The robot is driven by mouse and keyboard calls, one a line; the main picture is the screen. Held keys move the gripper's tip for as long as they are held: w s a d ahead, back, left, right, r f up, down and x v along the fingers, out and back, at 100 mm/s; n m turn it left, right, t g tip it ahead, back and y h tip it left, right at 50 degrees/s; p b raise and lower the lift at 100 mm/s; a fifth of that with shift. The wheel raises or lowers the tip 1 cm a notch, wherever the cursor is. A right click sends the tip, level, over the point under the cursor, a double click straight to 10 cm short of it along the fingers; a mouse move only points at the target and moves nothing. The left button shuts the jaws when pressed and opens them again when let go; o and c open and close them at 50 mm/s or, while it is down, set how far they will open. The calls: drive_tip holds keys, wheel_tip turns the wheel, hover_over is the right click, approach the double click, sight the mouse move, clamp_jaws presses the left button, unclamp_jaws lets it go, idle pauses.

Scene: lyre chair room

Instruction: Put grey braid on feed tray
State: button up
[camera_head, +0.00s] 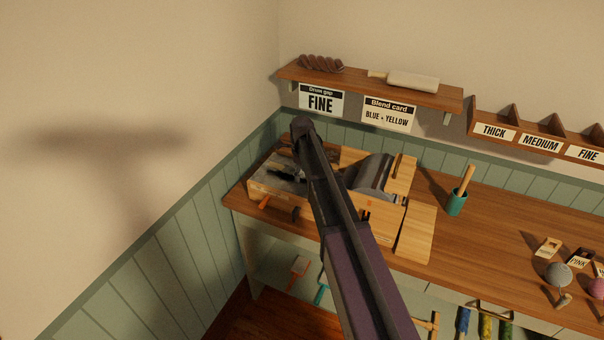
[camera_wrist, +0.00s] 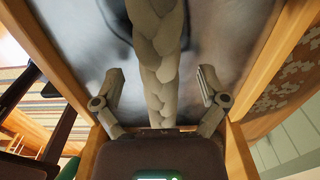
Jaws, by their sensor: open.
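The grey braid (camera_wrist: 160,45) is thick and plaited. In the wrist view it runs lengthwise over the grey metal floor of the feed tray (camera_wrist: 222,38), between the tray's wooden side rails. My gripper (camera_wrist: 161,76) is open, with one finger on each side of the braid and a gap on both sides. The braid's near end is hidden by my gripper body. In the head view the feed tray (camera_head: 266,172) is at the left end of the wooden drum machine, and my gripper (camera_head: 287,174) is over it. My arm hides part of the machine there.
The grey drum (camera_head: 371,174) stands right of my arm. A green cup (camera_head: 456,203) with a wooden handle in it stands on the bench. Balls and small labels lie at the right. A shelf (camera_head: 370,88) hangs above, and the wall is close at left.

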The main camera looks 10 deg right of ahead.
drive_tip(key=shift+r, duration=0.15)
wheel_tip(320, 180, up, 12)
drive_tip(key=p, duration=1.2)
idle(0.8)
drive_tip(key=s+n, duration=0.6)
drive_tip(key=s, duration=0.1)
drive_tip(key=s+n, duration=0.6)
drive_tip(key=s, duration=0.2)
drive_tip(key=s+n, duration=1.3)
drive_tip(key=s, duration=0.1)
drive_tip(key=shift+d, duration=0.1)
